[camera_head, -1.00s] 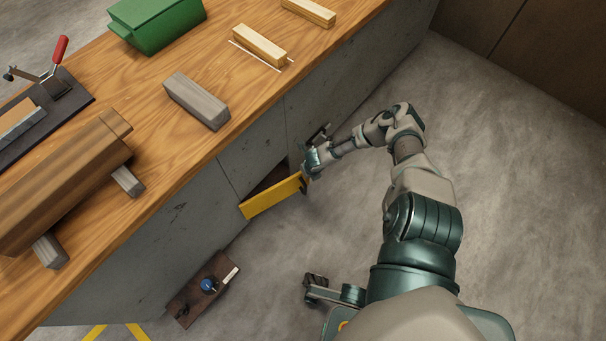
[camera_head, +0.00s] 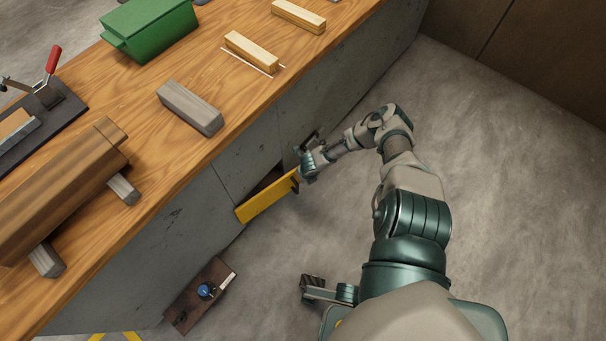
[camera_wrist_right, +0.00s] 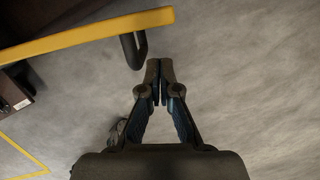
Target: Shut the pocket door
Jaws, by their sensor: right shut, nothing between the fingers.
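The yellow pocket door (camera_head: 264,198) stands partly open, low on the grey side of the bench. A dark opening (camera_head: 268,178) shows behind it. Its right end stands out from the bench front. In the right wrist view the yellow door (camera_wrist_right: 88,34) crosses the upper left, with a dark bent handle (camera_wrist_right: 133,50) near its end. My right gripper (camera_wrist_right: 160,68) is shut and empty, its fingertips just right of the handle with a small visible gap. In the head view my right gripper (camera_head: 298,180) is at the door's outer end, its fingertips partly hidden.
The wooden bench top (camera_head: 150,95) carries a green bin (camera_head: 150,32), a grey block (camera_head: 190,107), pale wood bars (camera_head: 252,52) and a red-handled clamp (camera_head: 53,60). A brown box with a blue knob (camera_head: 203,292) is low beside the bench. The floor on the right is clear.

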